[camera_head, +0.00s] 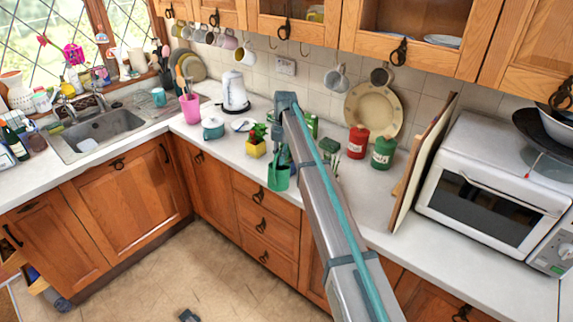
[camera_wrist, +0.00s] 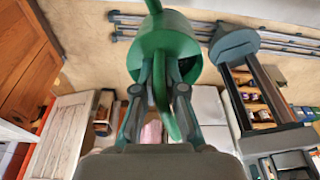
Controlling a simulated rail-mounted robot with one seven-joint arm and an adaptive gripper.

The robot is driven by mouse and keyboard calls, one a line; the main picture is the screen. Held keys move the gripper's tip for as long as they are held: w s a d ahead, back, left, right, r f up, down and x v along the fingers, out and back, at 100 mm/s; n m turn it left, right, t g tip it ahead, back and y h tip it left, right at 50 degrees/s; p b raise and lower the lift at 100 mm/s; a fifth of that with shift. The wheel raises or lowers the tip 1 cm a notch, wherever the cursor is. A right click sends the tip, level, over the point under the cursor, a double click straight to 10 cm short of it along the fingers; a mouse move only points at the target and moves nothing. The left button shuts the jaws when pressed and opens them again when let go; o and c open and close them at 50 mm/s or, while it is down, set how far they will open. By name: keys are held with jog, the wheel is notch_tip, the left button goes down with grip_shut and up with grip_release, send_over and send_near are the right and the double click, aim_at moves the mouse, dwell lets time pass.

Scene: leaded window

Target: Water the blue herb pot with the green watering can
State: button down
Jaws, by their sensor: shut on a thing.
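My gripper (camera_head: 281,152) is over the front edge of the counter in the head view. It is shut on the green watering can (camera_head: 278,178), which hangs just in front of the drawers' top edge. In the wrist view the can (camera_wrist: 165,42) fills the top middle, with its handle between the two fingers of my gripper (camera_wrist: 160,90).
A yellow pot with a plant (camera_head: 256,147) stands just left of my gripper. A teal lidded pot (camera_head: 213,128) and a pink utensil holder (camera_head: 190,107) are further left. Red (camera_head: 357,143) and green canisters (camera_head: 383,152), a leaning board (camera_head: 424,160) and a microwave (camera_head: 487,190) are right.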

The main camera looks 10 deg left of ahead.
jog(key=shift+w+r, duration=0.15)
jog(key=shift+r, duration=0.15)
jog(key=shift+w+r+g, duration=0.2)
jog(key=shift+r+g, duration=0.35)
jog(key=shift+g, duration=0.15)
jog(key=shift+d+r, duration=0.1)
jog(key=shift+r, duration=0.1)
dwell(1.0)
dwell(0.5)
jog(key=shift+s+f+b, duration=0.25)
jog(key=shift+f+b, duration=0.45)
jog(key=shift+s+f+t+b, duration=0.15)
jog(key=shift+f+t+b, duration=0.35)
jog(key=shift+t+b, duration=0.25)
jog(key=shift+r, duration=0.15)
